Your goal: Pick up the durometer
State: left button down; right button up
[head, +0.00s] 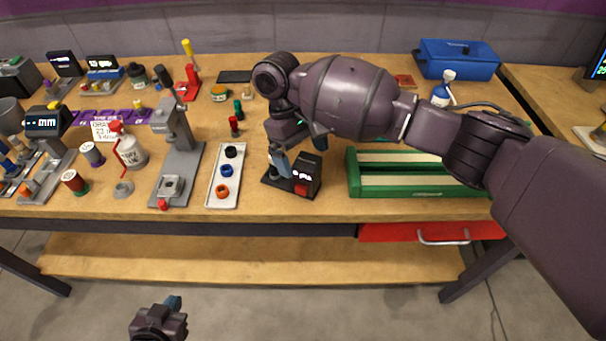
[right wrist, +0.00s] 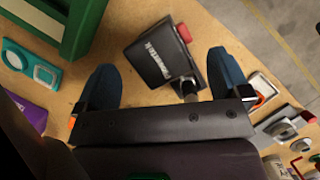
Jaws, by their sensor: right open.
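The durometer, a dark boxy device with white lettering and a red part (head: 307,175), stands on the wooden table near the front edge. It also shows in the right wrist view (right wrist: 152,55), tilted in the picture, its body beyond and between my fingertips. My right gripper (head: 297,150) hangs just above and behind it, partly covering it in the head view. In the right wrist view its two blue fingers (right wrist: 164,78) are spread, with nothing held between them. My left gripper (head: 164,318) is low at the bottom, in front of the table; its jaw opening is unclear.
A white tray with coloured rings (head: 212,196) lies left of the durometer, with a grey press stand (head: 180,163) beyond it. A green rack (head: 420,191) stands to the right. A blue toolbox (head: 457,65) is at the back right.

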jog(key=c, duration=1.8)
jog(key=shift+o, duration=0.2)
jog(key=shift+r, duration=0.1)
jog(key=shift+r, duration=0.35)
notch_tip(320, 180, up, 19)
jog(key=p, duration=0.5)
jog(key=shift+p, duration=0.3)
